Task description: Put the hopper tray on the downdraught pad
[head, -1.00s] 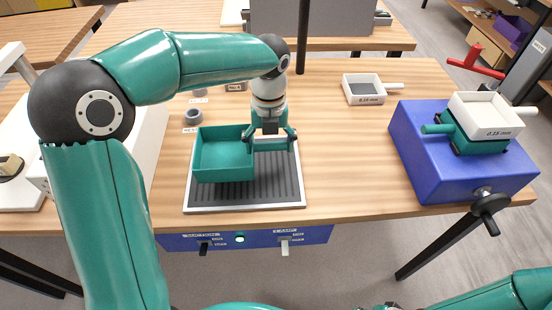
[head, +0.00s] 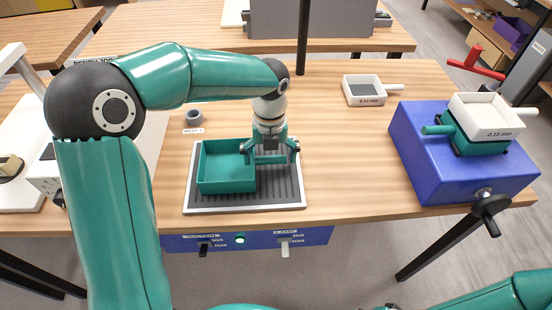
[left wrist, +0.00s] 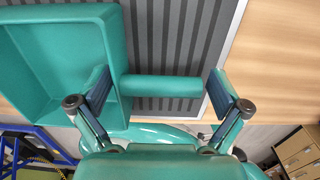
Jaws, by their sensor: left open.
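The hopper tray (head: 226,185) is a teal open box with a bar handle on its right side. It sits on the left part of the downdraught pad (head: 283,207), a dark ribbed plate in a pale frame, and looks level and empty. My left gripper (head: 272,158) is open at the handle. In the left wrist view the handle (left wrist: 160,87) lies lengthwise between the spread fingers of the left gripper (left wrist: 160,92), with the tray (left wrist: 60,50) at left. Whether the fingertips touch the handle is unclear. My right gripper is out of view.
A blue machine (head: 430,165) carries a white sieve (head: 487,115) at right. Another white sieve (head: 364,92) lies at the back. A grey ring (head: 194,117) stands behind the pad, and a dark post (head: 303,40) rises at the back. The wood between pad and machine is clear.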

